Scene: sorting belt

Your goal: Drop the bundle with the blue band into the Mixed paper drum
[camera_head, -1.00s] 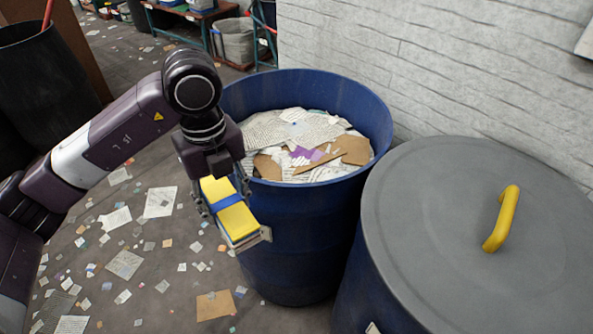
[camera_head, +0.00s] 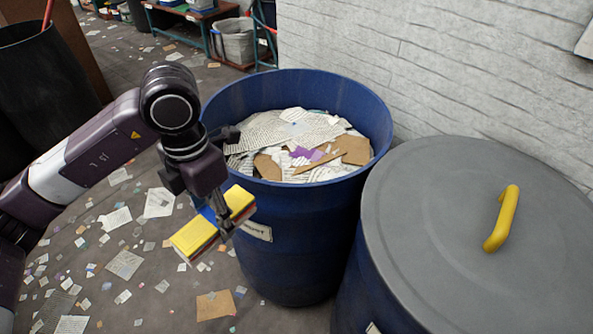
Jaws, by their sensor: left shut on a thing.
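My left gripper (camera_head: 216,214) is shut on the bundle (camera_head: 193,237), which has a yellow top, reddish and pale edges and a blue band partly hidden by the fingers. The bundle is tilted and hangs outside the open blue drum (camera_head: 300,235), in front of its left wall and below the rim. The drum is filled with printed paper, brown cardboard and a purple piece. A white label (camera_head: 257,231) on its wall is partly legible at most; I cannot read the full name. My right gripper is not in view.
A second blue drum with a grey lid (camera_head: 430,230) and yellow handle (camera_head: 502,218) stands close at right. A pale brick wall (camera_head: 440,70) is behind. Paper scraps litter the floor. A dark bin (camera_head: 45,85) stands at far left.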

